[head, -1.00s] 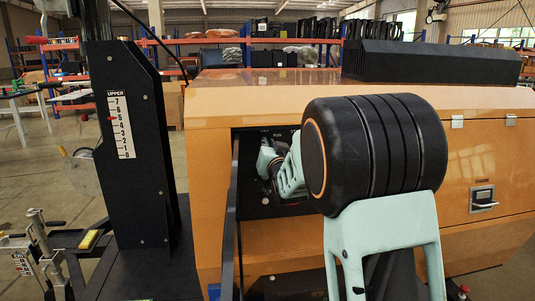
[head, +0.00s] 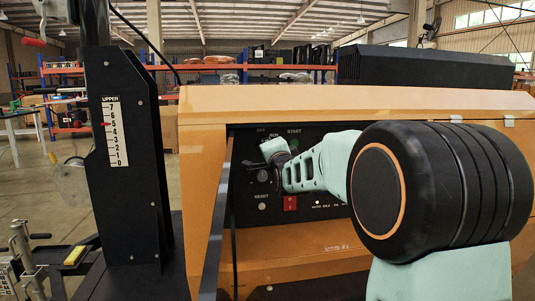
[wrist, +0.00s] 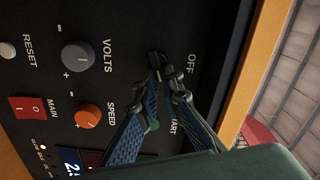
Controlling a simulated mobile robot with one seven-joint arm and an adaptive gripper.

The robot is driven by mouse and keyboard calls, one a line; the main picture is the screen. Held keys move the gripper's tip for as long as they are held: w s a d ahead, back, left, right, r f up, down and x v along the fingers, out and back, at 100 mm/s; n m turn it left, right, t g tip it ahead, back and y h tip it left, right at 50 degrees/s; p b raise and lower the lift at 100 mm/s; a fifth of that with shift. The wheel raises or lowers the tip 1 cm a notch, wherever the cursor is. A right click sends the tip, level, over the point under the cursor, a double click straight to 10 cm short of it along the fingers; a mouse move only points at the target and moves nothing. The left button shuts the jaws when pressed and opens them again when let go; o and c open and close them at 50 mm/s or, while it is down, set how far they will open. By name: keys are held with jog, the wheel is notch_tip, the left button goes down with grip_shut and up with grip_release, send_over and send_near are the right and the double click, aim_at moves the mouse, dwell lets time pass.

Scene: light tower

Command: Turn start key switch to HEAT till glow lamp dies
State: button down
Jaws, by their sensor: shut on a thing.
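The start key switch (wrist: 155,58) is a small dark knob at the top of the black control panel (wrist: 115,30), with OFF and START lettering around it. My gripper (wrist: 167,84) is closed on it, and its fingers cover most of the key, so its exact angle is hard to read. In the head view, my gripper (head: 281,160) reaches the panel just below START. A small lit whitish lamp (head: 317,202) shows in the lamp row, at its left end by the GLOW lettering.
The VOLTS knob (wrist: 76,57), orange SPEED knob (wrist: 88,116), red MAIN switch (wrist: 27,107) and RESET button (wrist: 8,50) are near my fingers. The orange housing edge (wrist: 262,70) frames the panel closely. The open door (head: 216,220) stands at its left.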

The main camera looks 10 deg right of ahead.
jog(key=shift+d+f+m+b, duration=0.15)
jog(key=shift+m+b, duration=0.4)
jog(key=shift+m, duration=0.45)
jog(key=shift+a+f+m+b, duration=0.1)
jog(key=shift+m+b, duration=0.4)
jog(key=shift+m, duration=0.5)
jog(key=c, duration=2.1)
grip_release()
jog(key=shift+s, duration=3.75)
jog(key=shift+r, duration=0.1)
